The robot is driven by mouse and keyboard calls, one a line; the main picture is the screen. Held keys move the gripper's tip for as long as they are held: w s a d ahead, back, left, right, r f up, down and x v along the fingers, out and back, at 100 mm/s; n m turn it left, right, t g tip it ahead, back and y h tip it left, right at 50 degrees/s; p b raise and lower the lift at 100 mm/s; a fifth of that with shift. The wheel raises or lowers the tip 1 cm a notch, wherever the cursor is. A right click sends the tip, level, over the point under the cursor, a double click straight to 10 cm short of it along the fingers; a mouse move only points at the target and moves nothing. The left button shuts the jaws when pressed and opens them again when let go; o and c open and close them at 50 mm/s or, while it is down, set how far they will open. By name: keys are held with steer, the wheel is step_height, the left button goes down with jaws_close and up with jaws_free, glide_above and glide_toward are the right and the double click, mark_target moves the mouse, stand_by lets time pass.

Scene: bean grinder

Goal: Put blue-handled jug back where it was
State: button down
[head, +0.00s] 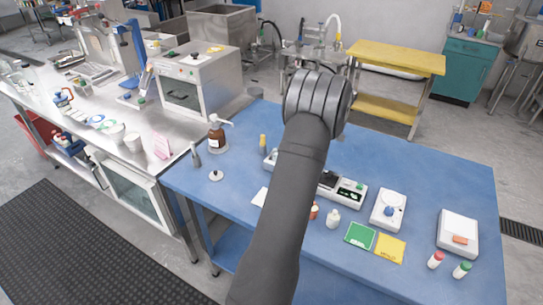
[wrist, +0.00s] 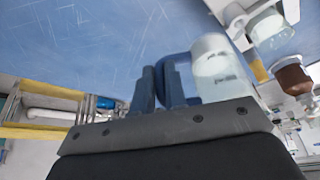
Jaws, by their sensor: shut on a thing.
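The blue-handled jug (wrist: 216,72) shows in the wrist view as a pale, see-through vessel with dark marks on its side. Its blue handle (wrist: 186,66) is on the side by my fingers. My gripper (wrist: 160,88) is shut on this handle, with the jug body just to the right of the fingers. The blue table (wrist: 90,40) fills the background beyond them. In the head view my arm hides the gripper and the jug. I cannot tell how far the jug is above the table.
Behind the jug are another clear vessel (wrist: 268,28) and a brown bottle (wrist: 292,76).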

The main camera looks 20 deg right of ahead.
steer(key=s+a+r+n+y, duration=0.1)
steer(key=s+a+r+n, duration=0.1)
steer(key=s+a, duration=0.5)
steer(key=s+a+r+n+y, duration=0.1)
steer(key=s+a+r+n, duration=0.2)
steer(key=a, duration=0.8)
steer(key=shift+g, duration=0.3)
steer(key=w+a+f, duration=0.4)
steer(key=a+f, duration=0.1)
steer(key=w+a+f, duration=0.3)
steer(key=shift+a+f, duration=0.15)
steer(key=shift+a, duration=0.1)
steer(key=shift+w+f, duration=0.1)
steer(key=shift+f, duration=1.85)
steer(key=shift+f, duration=0.1)
steer(key=shift+f, duration=0.1)
steer(key=c, duration=1.5)
jaws_free()
steer(key=shift+o, duration=0.2)
